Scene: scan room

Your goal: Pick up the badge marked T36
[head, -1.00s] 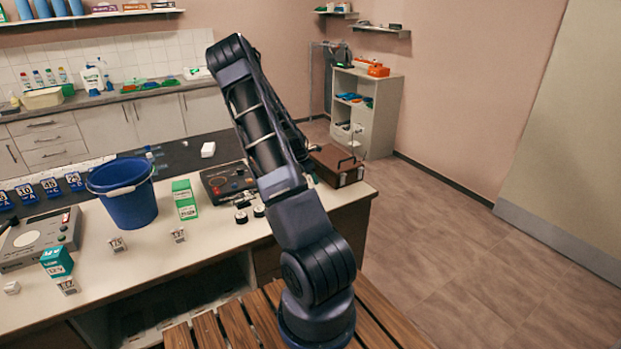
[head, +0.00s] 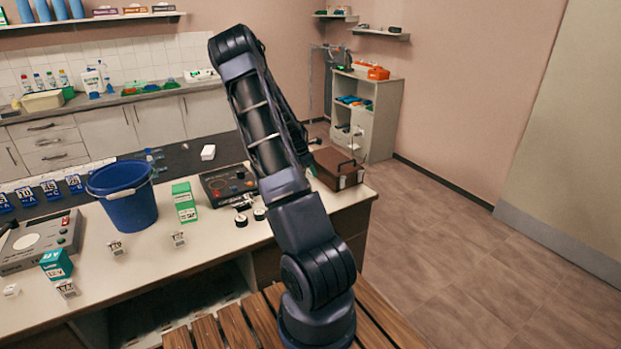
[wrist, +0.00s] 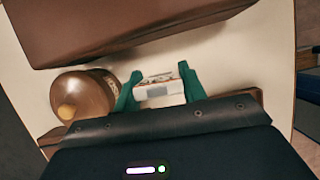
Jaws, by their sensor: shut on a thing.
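In the wrist view, my gripper (wrist: 158,80) has its two green fingers closed on a small white item (wrist: 160,90) with a reddish-brown upper edge. Any mark on it is too small to read, so I cannot tell whether it is the badge marked T36. In the head view, my arm hides the gripper and the held item. Small white marked pieces stand on the counter in the head view, one left of centre (head: 117,247), one beside it (head: 178,239) and one at the front left (head: 67,288). Their marks are not legible.
A brown bottle-like object (wrist: 82,97) stands close left of my fingers, and a brown case (wrist: 120,30) lies just beyond them. The case also shows in the head view (head: 338,168). A blue bucket (head: 128,208) and control panel (head: 228,187) stand on the counter (head: 150,270).

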